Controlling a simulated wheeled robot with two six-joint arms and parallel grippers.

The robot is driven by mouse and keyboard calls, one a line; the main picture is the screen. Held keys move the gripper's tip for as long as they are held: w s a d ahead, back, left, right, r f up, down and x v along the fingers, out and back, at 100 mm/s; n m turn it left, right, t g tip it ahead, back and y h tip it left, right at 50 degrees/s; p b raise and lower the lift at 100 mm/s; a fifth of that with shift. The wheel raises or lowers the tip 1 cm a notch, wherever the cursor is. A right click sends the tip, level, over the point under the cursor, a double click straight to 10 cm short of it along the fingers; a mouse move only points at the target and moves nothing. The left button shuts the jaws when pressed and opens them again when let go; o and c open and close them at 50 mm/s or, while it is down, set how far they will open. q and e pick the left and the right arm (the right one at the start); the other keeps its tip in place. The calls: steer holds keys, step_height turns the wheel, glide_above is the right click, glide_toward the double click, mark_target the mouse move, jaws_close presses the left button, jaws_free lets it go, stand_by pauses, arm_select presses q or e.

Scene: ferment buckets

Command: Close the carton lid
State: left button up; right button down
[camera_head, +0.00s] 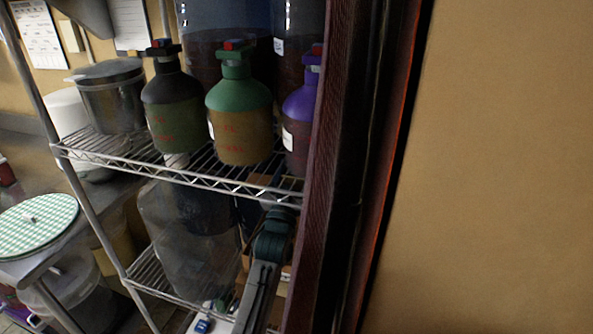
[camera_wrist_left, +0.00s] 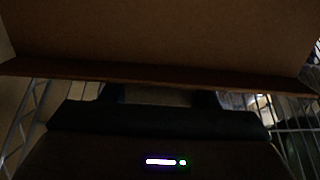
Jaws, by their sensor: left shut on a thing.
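The brown cardboard carton (camera_head: 284,290) stands on the lower level of the wire rack, mostly hidden behind my arm and the shelf. In the left wrist view a broad brown cardboard panel, the carton lid (camera_wrist_left: 160,45), fills the top, with its darker edge running across the picture. My left gripper (camera_wrist_left: 158,92) is at that edge, its two dark fingers reaching up to it. It is shut on the lid; the exact contact is dark and hard to see. In the head view my left arm reaches up to the carton, and its fingertips are hidden. My right gripper is not in view.
The wire shelf (camera_head: 190,172) above the arm holds black (camera_head: 172,105), green (camera_head: 238,115) and purple (camera_head: 301,110) bottles. A clear vessel (camera_head: 185,245) stands left of the arm. A dark red post (camera_head: 325,170) and bare wall (camera_head: 490,170) bound the right side.

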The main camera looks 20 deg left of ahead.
arm_select(q)
steer(key=s+f+t+b, duration=0.3)
steer(key=s+f+b, duration=0.6)
steer(key=s, duration=0.1)
steer(key=shift+d+t, duration=0.2)
steer(key=shift+t, duration=0.1)
steer(key=o, duration=1.4)
steer(key=shift+w, duration=0.1)
steer(key=b+v, duration=0.4)
steer(key=v, duration=0.6)
steer(key=shift+s+f, duration=0.25)
steer(key=shift+s, duration=0.05)
